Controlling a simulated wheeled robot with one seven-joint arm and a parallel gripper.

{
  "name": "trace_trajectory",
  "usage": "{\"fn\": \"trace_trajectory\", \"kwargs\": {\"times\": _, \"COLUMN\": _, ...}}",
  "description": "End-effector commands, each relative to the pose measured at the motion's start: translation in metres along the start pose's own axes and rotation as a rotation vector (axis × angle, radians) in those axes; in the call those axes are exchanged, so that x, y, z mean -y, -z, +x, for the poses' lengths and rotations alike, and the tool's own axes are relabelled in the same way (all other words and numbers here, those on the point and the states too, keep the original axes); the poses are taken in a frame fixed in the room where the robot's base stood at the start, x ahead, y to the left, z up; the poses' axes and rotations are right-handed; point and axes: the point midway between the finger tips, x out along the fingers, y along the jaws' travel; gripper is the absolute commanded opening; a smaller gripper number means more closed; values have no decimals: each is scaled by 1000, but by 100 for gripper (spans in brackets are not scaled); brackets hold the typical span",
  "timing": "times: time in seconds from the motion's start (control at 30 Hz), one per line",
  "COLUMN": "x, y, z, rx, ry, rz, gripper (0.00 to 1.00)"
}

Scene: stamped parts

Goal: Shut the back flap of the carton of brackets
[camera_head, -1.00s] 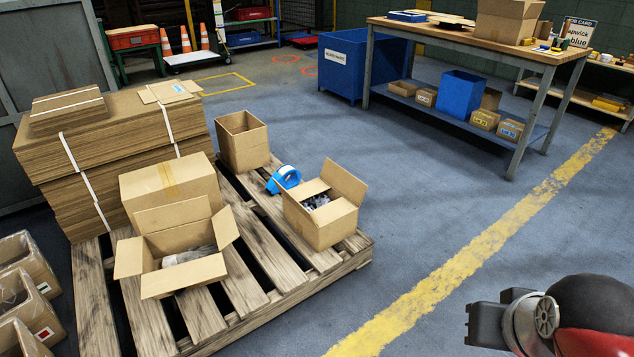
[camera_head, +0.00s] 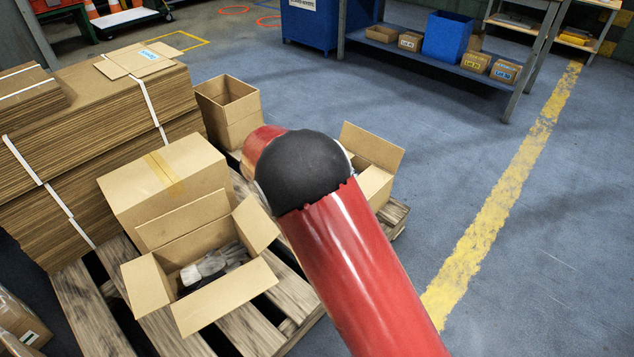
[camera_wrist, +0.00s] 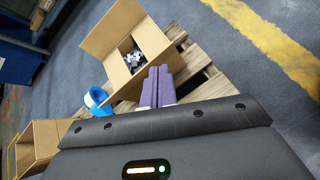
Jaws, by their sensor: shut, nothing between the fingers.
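The carton of brackets (camera_head: 372,182) stands on the pallet, mostly hidden behind my red arm in the head view. One tan flap (camera_head: 372,146) sticks up there. In the wrist view the carton (camera_wrist: 151,38) shows grey metal brackets (camera_wrist: 133,57) inside. A large flap (camera_wrist: 112,28) stands open on its upper left side, and another flap (camera_wrist: 124,91) is open at the lower left. My gripper (camera_wrist: 157,72) has its two purple fingers together and empty, at the carton's lower edge in that view; I cannot tell whether they touch it. The gripper is hidden in the head view.
A blue tape dispenser (camera_wrist: 95,97) lies beside the carton. An open empty box (camera_head: 228,108), a taped box (camera_head: 165,185) and an open carton with gloves (camera_head: 190,312) share the pallet (camera_head: 240,325). Stacked flat cardboard (camera_head: 95,115) is left. Floor right of the pallet is clear.

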Motion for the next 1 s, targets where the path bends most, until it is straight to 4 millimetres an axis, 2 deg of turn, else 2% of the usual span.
{"fn": "trace_trajectory", "kwargs": {"times": 0.03, "x": -8, "y": 34, "z": 4, "rx": 40, "ry": -44, "rz": -103, "gripper": 0}}
{"fn": "trace_trajectory", "kwargs": {"times": 0.1, "x": -18, "y": 66, "z": 5, "rx": 88, "ry": -97, "rz": -216, "gripper": 0}}
{"fn": "trace_trajectory", "kwargs": {"times": 0.2, "x": -26, "y": 100, "z": 4, "rx": 142, "ry": -157, "rz": -337, "gripper": 0}}
{"fn": "trace_trajectory", "kwargs": {"times": 0.3, "x": -31, "y": 121, "z": 4, "rx": 176, "ry": -193, "rz": -409, "gripper": 0}}
{"fn": "trace_trajectory", "kwargs": {"times": 0.4, "x": -33, "y": 128, "z": 7, "rx": 191, "ry": -206, "rz": -437, "gripper": 0}}
{"fn": "trace_trajectory", "kwargs": {"times": 0.53, "x": -36, "y": 127, "z": 20, "rx": 194, "ry": -207, "rz": -440, "gripper": 0}}
{"fn": "trace_trajectory", "kwargs": {"times": 0.97, "x": -56, "y": 115, "z": 105, "rx": 192, "ry": -205, "rz": -439, "gripper": 0}}
{"fn": "trace_trajectory", "kwargs": {"times": 1.0, "x": -61, "y": 107, "z": 106, "rx": 191, "ry": -206, "rz": -435, "gripper": 0}}
